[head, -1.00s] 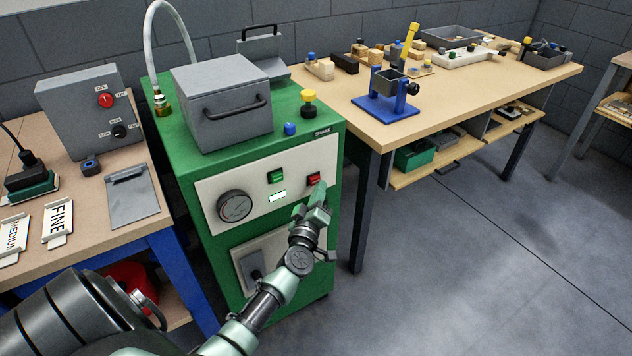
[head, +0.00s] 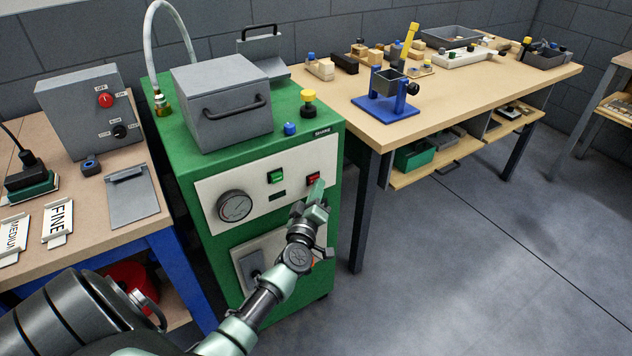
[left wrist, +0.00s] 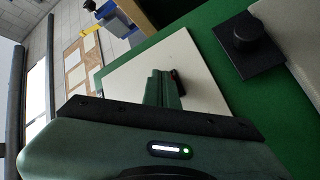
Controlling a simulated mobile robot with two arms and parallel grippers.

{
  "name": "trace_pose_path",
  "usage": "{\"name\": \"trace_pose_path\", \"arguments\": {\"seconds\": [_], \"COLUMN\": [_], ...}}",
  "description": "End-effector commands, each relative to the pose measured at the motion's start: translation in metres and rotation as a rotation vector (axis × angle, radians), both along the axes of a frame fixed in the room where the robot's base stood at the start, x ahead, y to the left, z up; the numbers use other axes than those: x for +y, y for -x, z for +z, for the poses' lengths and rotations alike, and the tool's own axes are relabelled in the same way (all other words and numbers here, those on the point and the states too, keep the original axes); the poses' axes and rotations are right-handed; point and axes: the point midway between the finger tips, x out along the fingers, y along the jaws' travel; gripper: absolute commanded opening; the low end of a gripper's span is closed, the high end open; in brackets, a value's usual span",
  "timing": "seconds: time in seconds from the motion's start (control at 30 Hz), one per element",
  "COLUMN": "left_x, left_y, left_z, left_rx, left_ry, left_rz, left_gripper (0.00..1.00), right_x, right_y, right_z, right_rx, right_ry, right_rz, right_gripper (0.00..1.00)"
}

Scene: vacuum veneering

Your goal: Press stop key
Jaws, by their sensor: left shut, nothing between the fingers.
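The red stop key (head: 313,177) is on the pale front panel (head: 210,192) of the green machine (head: 185,160). My left gripper (head: 317,190) is shut and empty, with its fingertips at the red key and covering part of it. In the left wrist view the closed fingers (left wrist: 164,82) reach the panel, and a dark red bit of the key (left wrist: 177,78) shows beside the tips. I cannot tell how far the key is pushed in. My right gripper is not in view.
A green key (head: 275,176) and a round gauge (head: 235,206) share the panel. A grey lidded box (head: 220,100) stands on the machine. A workbench (head: 455,105) stands to the right and a sanding table (head: 85,210) to the left. The floor at right is clear.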

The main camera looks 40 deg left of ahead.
Motion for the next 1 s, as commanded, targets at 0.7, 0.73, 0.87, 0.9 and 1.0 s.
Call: {"name": "trace_pose_path", "arguments": {"seconds": [0.7,0.73,0.87,0.9,1.0], "left_x": [-0.017,-0.017,-0.019,-0.020,-0.028], "left_y": [0.008,0.008,0.008,0.009,0.012], "left_z": [0.000,0.000,0.000,0.000,0.000], "left_rx": [-0.001,-0.001,0.000,0.000,0.001], "left_ry": [0.001,0.001,0.001,0.001,0.001], "left_rz": [0.001,0.001,0.001,0.001,0.000], "left_gripper": [0.00,0.00,0.00,0.00,0.00], "right_x": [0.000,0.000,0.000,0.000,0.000], "right_y": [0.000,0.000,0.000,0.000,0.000], "right_z": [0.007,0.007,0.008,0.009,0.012], "right_rx": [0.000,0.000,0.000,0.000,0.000], "right_ry": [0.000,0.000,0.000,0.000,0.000], "right_rz": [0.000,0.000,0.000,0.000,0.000], "right_gripper": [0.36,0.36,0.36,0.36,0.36]}}
